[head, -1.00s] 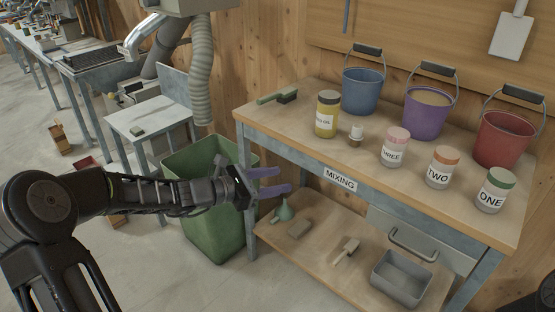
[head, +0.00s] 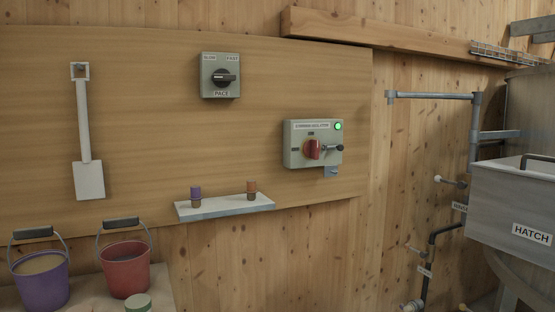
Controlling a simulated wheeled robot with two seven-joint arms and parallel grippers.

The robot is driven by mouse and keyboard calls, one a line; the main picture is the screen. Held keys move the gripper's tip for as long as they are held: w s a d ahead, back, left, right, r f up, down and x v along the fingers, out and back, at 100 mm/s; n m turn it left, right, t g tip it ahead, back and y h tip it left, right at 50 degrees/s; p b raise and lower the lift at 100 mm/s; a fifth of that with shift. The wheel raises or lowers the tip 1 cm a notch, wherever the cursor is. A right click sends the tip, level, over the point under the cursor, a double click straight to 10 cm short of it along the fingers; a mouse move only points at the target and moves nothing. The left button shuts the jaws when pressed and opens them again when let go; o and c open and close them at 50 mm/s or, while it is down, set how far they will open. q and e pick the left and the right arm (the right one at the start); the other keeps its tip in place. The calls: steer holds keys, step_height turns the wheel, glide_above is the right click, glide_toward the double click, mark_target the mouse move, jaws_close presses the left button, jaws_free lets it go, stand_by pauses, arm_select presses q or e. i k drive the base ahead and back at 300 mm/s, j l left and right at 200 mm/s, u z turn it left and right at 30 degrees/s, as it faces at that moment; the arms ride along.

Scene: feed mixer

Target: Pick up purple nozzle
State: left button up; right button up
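The purple nozzle (head: 196,193) stands upright near the left end of a small pale wall shelf (head: 224,207). It has a purple top and a darker brown lower part. A similar nozzle with an orange-brown top (head: 251,189) stands to its right on the same shelf, apart from it. Neither of my grippers shows in the head view now.
Below left, a purple bucket (head: 40,282) and a red bucket (head: 126,269) stand on the bench. A pace dial box (head: 220,76) and a control box with a red knob (head: 313,146) hang above the shelf. Pipes (head: 474,150) and a hatch hopper (head: 515,205) stand right.

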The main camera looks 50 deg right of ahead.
mark_target(195, 197)
steer(key=z, duration=2.55)
steer(key=i+j, duration=0.4)
